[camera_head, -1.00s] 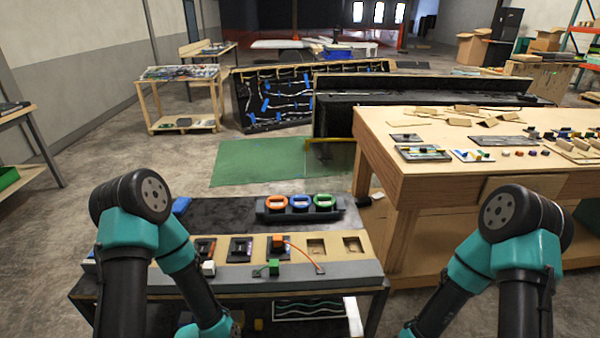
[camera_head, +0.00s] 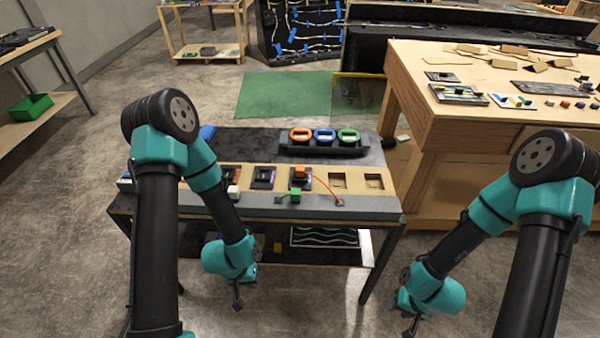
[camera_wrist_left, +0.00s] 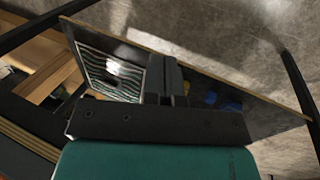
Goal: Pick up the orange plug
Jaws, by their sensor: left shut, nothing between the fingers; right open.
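The orange plug (camera_head: 299,173) sits on the console bench (camera_head: 262,205), on a dark module in the row of slots. An orange cable runs from it to the right, down to the grey front strip. A green plug (camera_head: 295,195) is just in front of it on that strip. My left gripper (camera_head: 238,305) hangs low in front of the bench, shut and empty, well below and left of the orange plug. The left wrist view shows its fingers (camera_wrist_left: 167,85) together, over the lower shelf. My right gripper (camera_head: 411,330) is open and empty, low at the bottom right of the head view.
A white plug (camera_head: 233,191) stands left on the strip. A dark rack holds orange (camera_head: 300,135), blue (camera_head: 323,135) and green (camera_head: 348,135) rings behind the slots. Two slots at right look empty. A wooden table (camera_head: 480,118) stands close on the right.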

